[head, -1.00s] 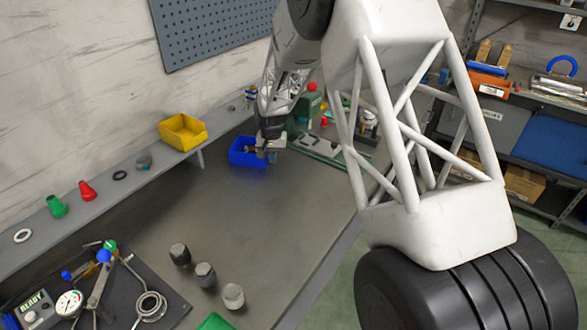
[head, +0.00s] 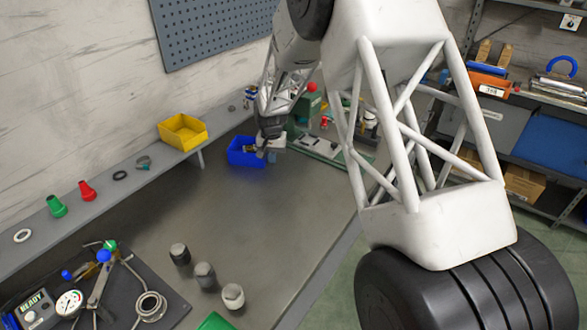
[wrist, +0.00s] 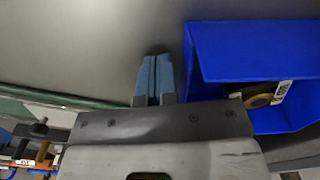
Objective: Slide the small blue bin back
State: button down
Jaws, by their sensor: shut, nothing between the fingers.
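The small blue bin (head: 243,153) stands on the grey workbench near its far end, below the shelf. In the wrist view the blue bin (wrist: 254,50) fills the right side, and a round brass-coloured part with a white label shows in it. My gripper (head: 268,155) is low over the bench at the bin's right side. In the wrist view my gripper's blue fingertips (wrist: 154,76) are pressed together with nothing between them, just left of the bin's wall. I cannot tell whether the fingers touch the bin.
A yellow bin (head: 183,131) sits on the shelf at the wall. Right of my gripper lies a green-edged board (head: 318,148) with small items behind it. Several grey knobs (head: 205,275) stand on the near bench. The middle of the bench is clear.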

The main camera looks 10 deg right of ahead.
jog(key=shift+r, duration=0.15)
jog(key=shift+r, duration=1.35)
jog(key=shift+r, duration=0.15)
jog(key=shift+r, duration=1.35)
jog(key=shift+r, duration=0.15)
jog(key=shift+r, duration=1.35)
